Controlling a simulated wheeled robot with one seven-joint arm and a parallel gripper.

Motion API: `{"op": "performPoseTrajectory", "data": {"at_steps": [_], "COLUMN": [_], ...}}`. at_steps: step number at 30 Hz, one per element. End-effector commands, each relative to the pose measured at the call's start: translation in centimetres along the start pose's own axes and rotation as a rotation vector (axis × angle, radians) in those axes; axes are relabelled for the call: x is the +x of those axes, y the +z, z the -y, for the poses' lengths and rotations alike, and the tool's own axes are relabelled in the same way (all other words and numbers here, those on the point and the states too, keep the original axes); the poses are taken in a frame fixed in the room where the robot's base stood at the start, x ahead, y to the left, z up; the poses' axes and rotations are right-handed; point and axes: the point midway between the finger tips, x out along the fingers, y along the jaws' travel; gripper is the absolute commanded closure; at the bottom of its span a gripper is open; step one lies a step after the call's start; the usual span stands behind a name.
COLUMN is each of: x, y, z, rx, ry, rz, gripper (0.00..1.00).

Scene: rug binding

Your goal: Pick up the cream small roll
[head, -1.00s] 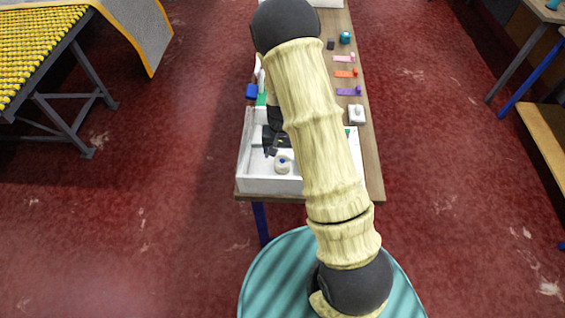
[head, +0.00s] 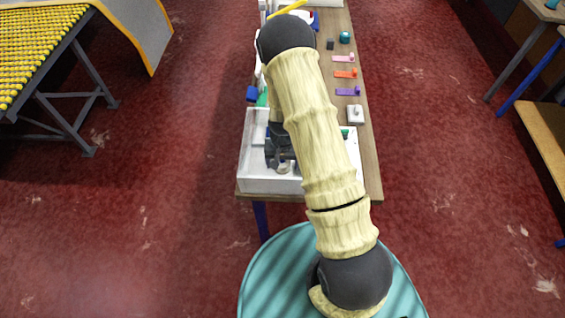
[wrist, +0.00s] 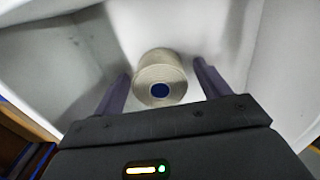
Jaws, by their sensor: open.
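The cream small roll (wrist: 160,75) lies in a white tray (wrist: 70,40), with a blue core facing the wrist camera. In the wrist view it sits between the two dark fingers of my gripper (wrist: 163,88), with a gap showing on each side. My gripper is open and holds nothing. In the head view the roll (head: 283,168) is mostly hidden under my gripper (head: 281,158), near the front of the tray (head: 262,186).
The tray stands on the near end of a narrow wooden table (head: 371,165). A white item (head: 355,114) and purple (head: 348,91), orange (head: 345,73) and pink (head: 343,58) pieces lie along its right side. A blue block (head: 252,93) is behind the tray.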

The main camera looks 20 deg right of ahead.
Motion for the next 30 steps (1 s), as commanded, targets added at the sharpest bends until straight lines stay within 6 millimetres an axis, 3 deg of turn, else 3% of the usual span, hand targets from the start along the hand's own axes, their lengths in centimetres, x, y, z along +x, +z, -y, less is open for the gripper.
{"op": "performPoseTrajectory", "data": {"at_steps": [14, 21, 30], "x": [-0.03, -0.04, -0.14], "y": [-0.04, -0.02, -0.03], "z": [-0.06, -0.02, 0.02], "rx": [0.002, 0.0, -0.001], "ry": [0.0, 0.0, 0.0], "rz": [0.0, 0.0, -0.001], "gripper": [0.25, 0.72, 0.74]}}
